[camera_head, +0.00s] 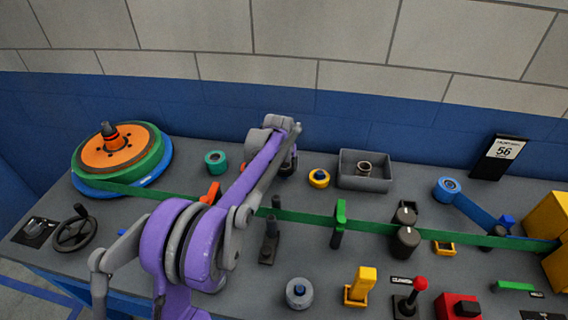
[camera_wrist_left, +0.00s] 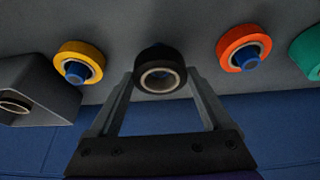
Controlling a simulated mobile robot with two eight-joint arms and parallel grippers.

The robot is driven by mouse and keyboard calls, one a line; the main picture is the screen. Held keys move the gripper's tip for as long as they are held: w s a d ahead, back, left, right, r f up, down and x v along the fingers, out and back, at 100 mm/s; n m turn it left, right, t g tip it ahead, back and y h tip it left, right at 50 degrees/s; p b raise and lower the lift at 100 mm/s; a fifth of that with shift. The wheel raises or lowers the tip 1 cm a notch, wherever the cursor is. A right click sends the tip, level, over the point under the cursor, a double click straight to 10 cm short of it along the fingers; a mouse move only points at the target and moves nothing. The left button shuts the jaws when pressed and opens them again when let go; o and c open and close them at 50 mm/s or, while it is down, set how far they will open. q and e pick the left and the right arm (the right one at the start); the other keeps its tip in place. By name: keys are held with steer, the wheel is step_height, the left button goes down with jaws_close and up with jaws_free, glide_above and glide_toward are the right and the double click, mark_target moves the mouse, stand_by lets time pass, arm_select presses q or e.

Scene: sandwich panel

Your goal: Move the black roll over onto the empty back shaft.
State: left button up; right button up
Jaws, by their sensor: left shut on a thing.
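My left gripper (camera_wrist_left: 160,85) is shut on the black roll (camera_wrist_left: 161,72), one finger on each side. The roll has a cream core, and no blue shaft shows in its opening. In the head view the left gripper (camera_head: 285,160) is at the back of the table, mostly hidden by its own arm; only a dark bit of the roll (camera_head: 287,169) shows. The roll is between the yellow roll (camera_wrist_left: 80,62) and the orange roll (camera_wrist_left: 243,49), both on blue shafts. I cannot make out the empty back shaft; whether the roll clears the table is unclear. The right gripper is out of view.
A teal roll (camera_head: 215,161) stands at the back left. A grey tray (camera_head: 376,184) holding a cored roll is right of the yellow roll (camera_head: 319,178). A green belt (camera_head: 318,219) crosses the table in front. A large orange-green reel (camera_head: 150,150) stands far left.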

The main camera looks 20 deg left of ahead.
arm_select(q)
steer(key=shift+f+b, duration=0.75)
steer(key=shift+f, duration=0.75)
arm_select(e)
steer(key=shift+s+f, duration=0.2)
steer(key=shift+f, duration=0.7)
arm_select(q)
steer(key=o, duration=1.2)
steer(key=shift+r, duration=0.15)
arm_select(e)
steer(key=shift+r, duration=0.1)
arm_select(q)
steer(key=shift+r+p, duration=2.45)
steer(key=shift+r, duration=1.85)
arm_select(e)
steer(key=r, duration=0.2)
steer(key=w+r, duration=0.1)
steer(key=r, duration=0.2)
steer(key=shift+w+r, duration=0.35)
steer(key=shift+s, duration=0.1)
